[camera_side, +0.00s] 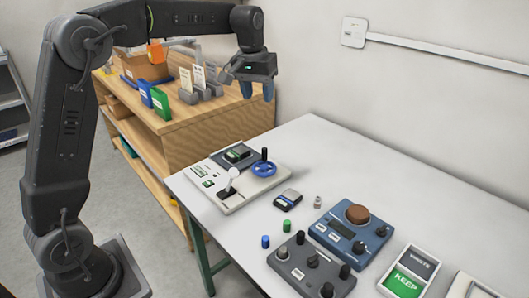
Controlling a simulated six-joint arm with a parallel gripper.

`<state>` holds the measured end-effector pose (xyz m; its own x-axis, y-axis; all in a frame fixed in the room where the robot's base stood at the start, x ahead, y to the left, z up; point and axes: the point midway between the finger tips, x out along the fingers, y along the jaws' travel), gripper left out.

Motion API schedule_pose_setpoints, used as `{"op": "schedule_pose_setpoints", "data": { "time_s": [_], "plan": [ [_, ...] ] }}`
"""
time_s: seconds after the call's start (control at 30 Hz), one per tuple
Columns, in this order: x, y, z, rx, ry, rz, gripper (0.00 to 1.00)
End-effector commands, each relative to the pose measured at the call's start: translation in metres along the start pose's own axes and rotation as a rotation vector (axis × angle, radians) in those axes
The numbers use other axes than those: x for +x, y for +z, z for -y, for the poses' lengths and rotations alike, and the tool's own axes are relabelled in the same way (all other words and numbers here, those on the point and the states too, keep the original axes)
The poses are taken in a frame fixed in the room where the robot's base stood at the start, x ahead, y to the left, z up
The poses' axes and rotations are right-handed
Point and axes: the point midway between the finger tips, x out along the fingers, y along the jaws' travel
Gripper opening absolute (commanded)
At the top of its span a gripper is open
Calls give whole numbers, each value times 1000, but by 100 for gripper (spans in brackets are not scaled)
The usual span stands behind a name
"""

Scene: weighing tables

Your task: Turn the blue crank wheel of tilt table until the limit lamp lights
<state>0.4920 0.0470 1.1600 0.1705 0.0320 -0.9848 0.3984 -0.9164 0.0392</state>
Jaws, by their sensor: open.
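The tilt table (222,193) is a pale base near the far left corner of the white table. Its blue crank wheel (264,169) lies on the right part of the base, with a black upright knob at its back edge. A dark platform with a green-topped item (237,154) sits behind the wheel. A white ball-topped lever stands at the base's front. My gripper (257,92) is open and empty, pointing down in the air above and behind the wheel, apart from it. I cannot make out a lit limit lamp; the small labels are too small to read.
A blue device with a brown round top (357,214) and a grey knobbed box (311,268) stand to the right. A small dark scale (288,199), a small weight (317,201) and green and blue cylinders lie between. A wooden shelf (215,115) with several items stands behind.

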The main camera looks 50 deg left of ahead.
Motion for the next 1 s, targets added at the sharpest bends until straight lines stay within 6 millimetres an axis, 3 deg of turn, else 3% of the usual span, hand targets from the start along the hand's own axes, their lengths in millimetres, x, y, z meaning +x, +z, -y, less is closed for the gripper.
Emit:
{"op": "schedule_pose_setpoints", "data": {
  "time_s": [0.03, 0.2, 0.4, 0.77, 1.0],
  "plan": [
    [18, -20, 4, -31, -9, 26, 49],
    [72, -67, 19, -120, -30, 91, 49],
    [124, -94, 36, -199, -50, 147, 49],
    [159, -99, 44, -229, -57, 168, 49],
    [206, -90, 46, -227, -57, 170, 49]
  ]
}}
